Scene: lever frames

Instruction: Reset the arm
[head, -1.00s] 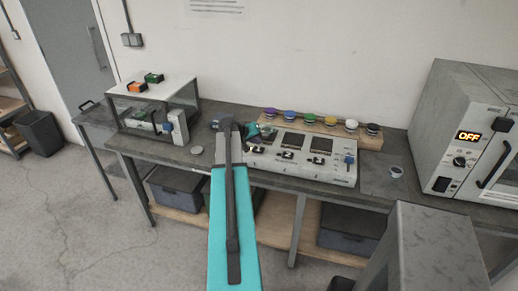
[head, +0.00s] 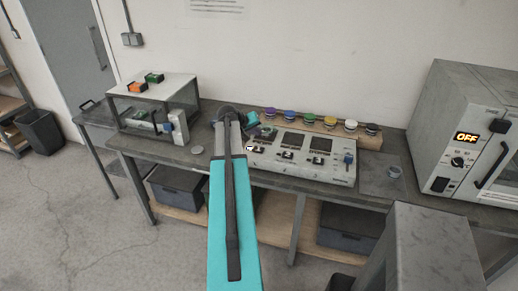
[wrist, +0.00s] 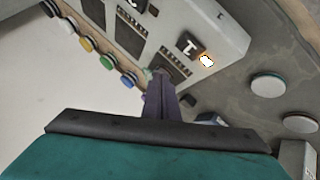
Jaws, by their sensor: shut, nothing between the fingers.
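My arm (head: 232,220) reaches over the bench from the bottom of the head view. My gripper (wrist: 160,73) is shut and empty; its dark fingers point toward the panel in the wrist view. In the head view, my gripper (head: 268,132) is small and partly hidden at the panel's left end, near the coloured buttons. A small bright, orange-edged light (wrist: 207,60) shows beside a lever on the panel. Contact between fingers and panel cannot be told.
A wooden strip with several coloured buttons (head: 307,118) stands behind the panel. A white-topped shelf (head: 165,86) is at the left, and an oven (head: 465,135) reading OFF is at the right.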

